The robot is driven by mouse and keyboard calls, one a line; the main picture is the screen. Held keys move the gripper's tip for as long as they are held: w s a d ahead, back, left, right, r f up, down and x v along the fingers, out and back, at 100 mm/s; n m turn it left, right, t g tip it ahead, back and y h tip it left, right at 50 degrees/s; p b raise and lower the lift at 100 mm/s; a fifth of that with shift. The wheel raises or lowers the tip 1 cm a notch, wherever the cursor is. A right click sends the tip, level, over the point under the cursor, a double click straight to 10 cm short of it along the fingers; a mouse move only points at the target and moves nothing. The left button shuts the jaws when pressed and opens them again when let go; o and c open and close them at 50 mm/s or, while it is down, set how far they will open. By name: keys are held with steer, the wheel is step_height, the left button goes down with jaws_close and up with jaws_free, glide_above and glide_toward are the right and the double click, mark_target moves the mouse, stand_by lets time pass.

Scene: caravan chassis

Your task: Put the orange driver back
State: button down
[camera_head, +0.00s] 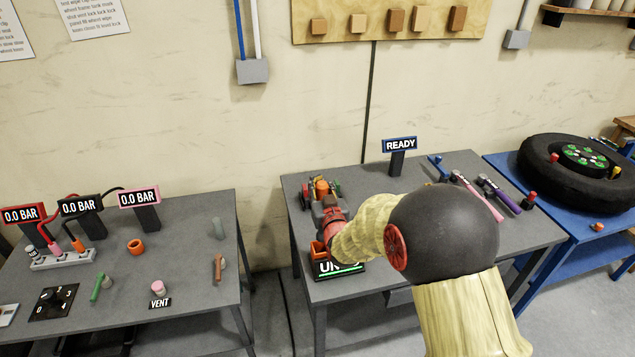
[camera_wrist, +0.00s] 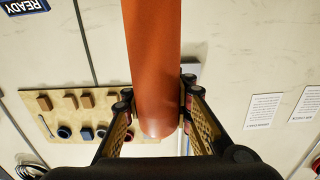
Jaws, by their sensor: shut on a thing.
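The orange driver (camera_wrist: 152,65) fills the middle of the wrist view as a thick orange cylinder with a rounded, paler end. My gripper (camera_wrist: 158,108) is shut on it, one finger on each side. The rest of the driver runs out of the top of that view. In the head view my gripper (camera_head: 325,200) is over the left part of the middle table, partly hidden by my own arm. Orange parts (camera_head: 321,187) show there at the gripper, but I cannot tell which belong to the driver. An orange open holder (camera_head: 318,250) stands at the table's front left.
The middle table (camera_head: 520,228) holds a READY sign (camera_head: 399,144), and pink (camera_head: 478,197) and purple (camera_head: 500,195) tools at right. A left table (camera_head: 190,215) carries gauges and small parts. A tire (camera_head: 570,170) lies on a blue table at right.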

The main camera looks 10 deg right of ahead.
step_height(320, 180, down, 10)
steer(key=b, duration=0.9)
steer(key=shift+r, duration=0.15)
steer(key=c, duration=1.4)
jaws_free()
steer(key=s, duration=1.2)
steer(key=shift+f, duration=0.2)
